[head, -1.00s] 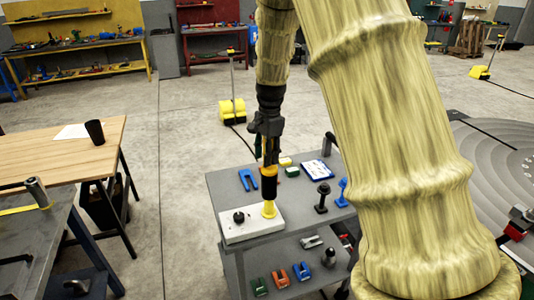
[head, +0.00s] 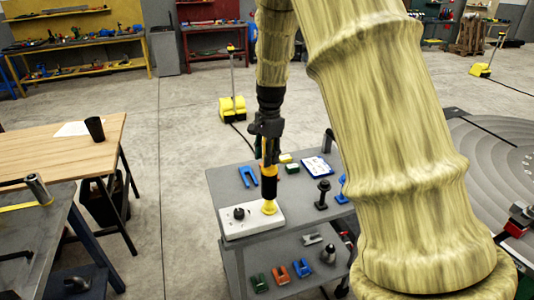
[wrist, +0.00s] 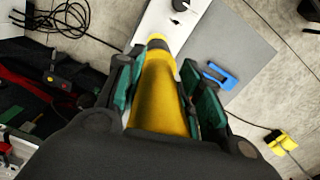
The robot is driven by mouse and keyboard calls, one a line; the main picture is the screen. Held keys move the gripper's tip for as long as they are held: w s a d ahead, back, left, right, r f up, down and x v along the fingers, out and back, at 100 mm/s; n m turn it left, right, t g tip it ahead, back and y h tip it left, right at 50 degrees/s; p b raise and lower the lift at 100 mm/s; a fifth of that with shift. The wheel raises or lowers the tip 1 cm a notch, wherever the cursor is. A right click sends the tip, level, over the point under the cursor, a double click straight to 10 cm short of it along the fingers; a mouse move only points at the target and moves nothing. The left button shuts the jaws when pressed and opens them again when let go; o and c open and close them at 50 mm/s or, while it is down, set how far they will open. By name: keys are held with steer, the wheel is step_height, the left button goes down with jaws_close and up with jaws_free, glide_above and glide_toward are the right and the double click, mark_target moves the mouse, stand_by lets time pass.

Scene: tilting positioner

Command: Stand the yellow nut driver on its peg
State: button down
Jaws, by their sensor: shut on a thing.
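The yellow nut driver (wrist: 158,92) is held between the pads of my gripper (wrist: 160,85), which is shut on it. In the head view my gripper (head: 268,150) points down, and the nut driver (head: 269,188) hangs below it, close to upright, with a black band and a flared yellow lower end. That lower end is at the right part of a white block (head: 240,225) on the grey cart. I cannot tell whether it touches the block. The peg under it is hidden from both views. A black knob-like piece (head: 239,213) stands on the block's left part.
The grey cart top (head: 300,212) also carries a blue forked piece (head: 248,175), a black upright part (head: 322,194) and a white-and-blue card (head: 317,168). Coloured clips lie on its lower shelf. A wooden table (head: 60,158) stands at the left.

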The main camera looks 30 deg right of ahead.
mark_target(267, 170)
steer(key=shift+f, duration=0.9)
steer(key=shift+f+b, duration=0.35)
steer(key=shift+f, duration=0.5)
steer(key=shift+f, duration=1.4)
steer(key=c, duration=0.9)
jaws_free()
